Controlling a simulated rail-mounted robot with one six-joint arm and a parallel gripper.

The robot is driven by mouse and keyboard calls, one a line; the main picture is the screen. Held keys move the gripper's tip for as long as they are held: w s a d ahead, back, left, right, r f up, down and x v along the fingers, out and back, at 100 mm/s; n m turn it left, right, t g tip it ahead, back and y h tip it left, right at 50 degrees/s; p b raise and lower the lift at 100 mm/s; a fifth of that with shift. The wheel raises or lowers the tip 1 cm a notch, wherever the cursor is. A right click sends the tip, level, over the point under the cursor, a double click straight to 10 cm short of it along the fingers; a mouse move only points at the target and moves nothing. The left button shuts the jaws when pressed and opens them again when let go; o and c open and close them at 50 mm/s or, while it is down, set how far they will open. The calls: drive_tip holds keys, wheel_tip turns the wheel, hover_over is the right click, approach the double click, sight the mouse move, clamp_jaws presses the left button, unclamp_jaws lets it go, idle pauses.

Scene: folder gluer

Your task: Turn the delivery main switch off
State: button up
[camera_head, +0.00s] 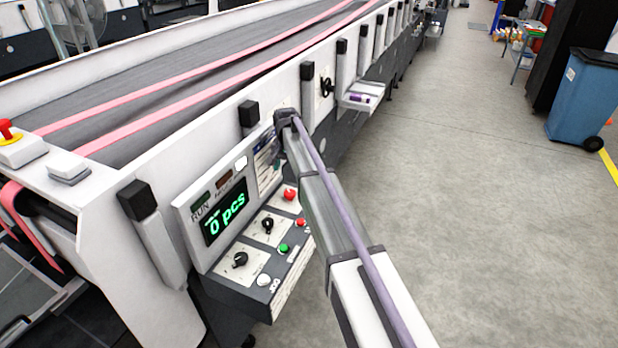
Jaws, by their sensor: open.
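The control panel (222,258) on the near end of the machine carries two black rotary knobs, an upper one (267,225) and a lower one (240,260). Their labels are too small to read, so I cannot tell which is the delivery main switch, or its setting. Another black rotary handle (327,87) sits farther along the machine's side. The display (225,212) is lit green and reads "0 pcs", with "RUN" beside it. My arm reaches from the lower right to a dark joint beside the panel. No gripper fingers can be made out, and the arm hides part of the panel.
A red mushroom button (290,194), red button (300,222), green button (284,248) and white button (264,281) crowd the knobs. Black upright clamps (137,200) line the machine's side. The floor (480,200) at right is clear up to a blue bin (585,100).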

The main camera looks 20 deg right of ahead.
sight(290, 192)
drive_tip(key=shift+m, duration=0.9)
drive_tip(key=f+b, duration=1.1)
drive_tip(key=shift+w+f, duration=0.2)
drive_tip(key=shift+r, duration=0.2)
drive_tip(key=c, duration=0.9)
